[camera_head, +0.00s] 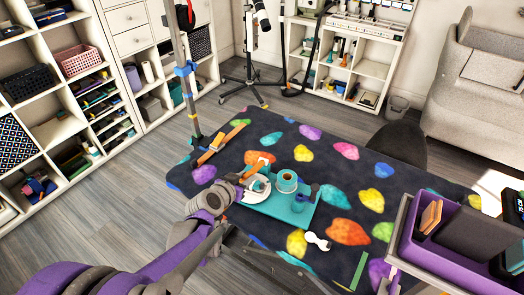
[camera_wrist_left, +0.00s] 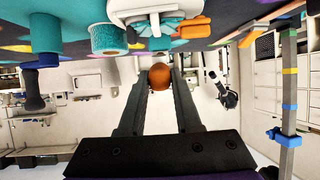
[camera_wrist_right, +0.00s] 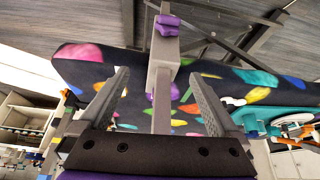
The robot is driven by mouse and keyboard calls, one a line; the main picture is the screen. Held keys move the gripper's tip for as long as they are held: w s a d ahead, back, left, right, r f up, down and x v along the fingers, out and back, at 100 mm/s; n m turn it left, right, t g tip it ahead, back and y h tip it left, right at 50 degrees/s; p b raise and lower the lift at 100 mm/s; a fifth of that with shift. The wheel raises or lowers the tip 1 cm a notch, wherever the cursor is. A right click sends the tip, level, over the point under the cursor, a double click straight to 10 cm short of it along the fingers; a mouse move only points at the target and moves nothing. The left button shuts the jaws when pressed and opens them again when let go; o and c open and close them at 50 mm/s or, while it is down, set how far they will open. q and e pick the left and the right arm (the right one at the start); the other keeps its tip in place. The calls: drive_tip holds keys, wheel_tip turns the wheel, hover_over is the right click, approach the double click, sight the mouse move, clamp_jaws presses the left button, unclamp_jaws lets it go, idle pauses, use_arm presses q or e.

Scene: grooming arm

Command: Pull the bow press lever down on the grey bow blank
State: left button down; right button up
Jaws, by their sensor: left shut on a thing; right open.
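The bow press (camera_head: 259,185), with a white base, stands at the left end of a teal tray (camera_head: 272,211) on the table. In the left wrist view its white body (camera_wrist_left: 165,8) shows at the top. My left gripper (camera_head: 240,181) is shut on the brown ball knob (camera_wrist_left: 160,77) of the press lever. The lever's tilt is hard to judge. I cannot make out a grey bow blank in the press; a pale bow-shaped piece (camera_head: 318,241) lies on the mat in front of the tray. My right gripper (camera_wrist_right: 160,100) is open and empty, beside the table edge.
A teal ribbon roll (camera_head: 286,181) and a teal cup (camera_head: 299,203) stand on the tray beside the press. A purple bin (camera_head: 411,232) is at the right. A grey post (camera_wrist_right: 161,70) with a purple clamp stands beyond my right fingers. A post (camera_head: 185,90) rises at the table's far left.

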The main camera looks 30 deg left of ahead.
sight(253, 169)
use_arm(q)
drive_tip(key=shift+s+f, duration=0.2)
drive_tip(key=shift+f, duration=0.3)
drive_tip(key=shift+w+r+p, duration=0.3)
drive_tip(key=shift+r+p, duration=0.15)
drive_tip(key=shift+r, duration=0.25)
drive_tip(key=shift+w+r+p, duration=0.3)
drive_tip(key=shift+r+p, duration=0.15)
drive_tip(key=shift+r, duration=0.25)
drive_tip(key=shift+w+a+r+p, duration=0.1)
drive_tip(key=shift+w+r+p, duration=0.45)
drive_tip(key=shift+r+p, duration=0.25)
drive_tip(key=shift+r, duration=0.1)
drive_tip(key=shift+w+r+p, duration=0.45)
drive_tip(key=shift+w+r, duration=0.2)
drive_tip(key=shift+r, duration=0.1)
drive_tip(key=shift+w+a+r+p, duration=0.1)
drive_tip(key=shift+w+r+p, duration=0.4)
drive_tip(key=shift+w+r, duration=0.3)
drive_tip(key=shift+w, duration=0.2)
